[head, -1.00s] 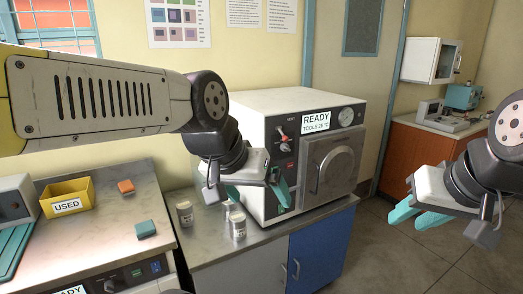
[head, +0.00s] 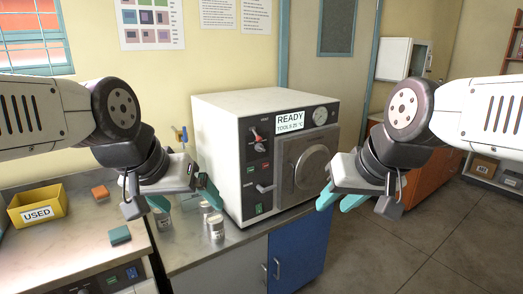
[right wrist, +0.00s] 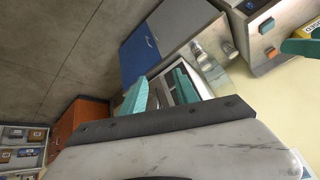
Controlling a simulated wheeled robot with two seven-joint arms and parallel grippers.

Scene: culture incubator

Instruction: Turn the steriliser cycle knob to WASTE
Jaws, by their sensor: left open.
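The steriliser (head: 275,104) is a white box with a dark front panel, standing on the counter in the middle of the head view. Its display (head: 290,122) reads READY, TOOLS 25 °C. A knob with a red part (head: 257,135) sits high on the panel, left of the display; its small lettering is unreadable. My left gripper (head: 184,198) is open and empty, left of the steriliser and in front of the counter, apart from the knob. My right gripper (head: 338,199) is open and empty, in front of the round door (head: 311,166); its fingers also show in the right wrist view (right wrist: 160,90).
A lever handle (head: 265,188) and a green switch (head: 258,209) are lower on the panel. Small jars (head: 216,228) stand on the counter left of the steriliser. A yellow USED bin (head: 38,203), an orange block (head: 100,193) and a teal block (head: 120,235) are on the left bench.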

